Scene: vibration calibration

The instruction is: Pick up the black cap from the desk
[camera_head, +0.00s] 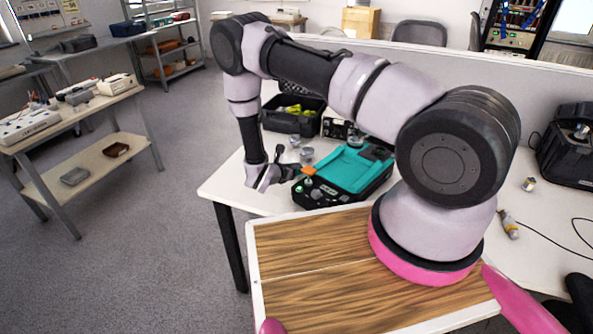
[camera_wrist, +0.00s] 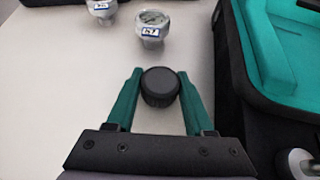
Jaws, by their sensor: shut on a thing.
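The black cap (camera_wrist: 160,87) is round and dark. In the wrist view it sits between the two green fingers of my gripper (camera_wrist: 160,80), close to their tips. My gripper is shut on the cap. In the head view my gripper (camera_head: 286,172) is over the front left part of the white desk (camera_head: 228,184), just left of the teal and black case. The cap cannot be made out clearly there. Whether the cap touches the desk or is a little above it, I cannot tell.
The teal case (camera_head: 345,168) is close on the right of my gripper. Two small gauges stand beyond the cap, one near (camera_wrist: 152,27) and one farther left (camera_wrist: 102,8). A black open box (camera_head: 293,118) is at the back. The desk left of the cap is bare.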

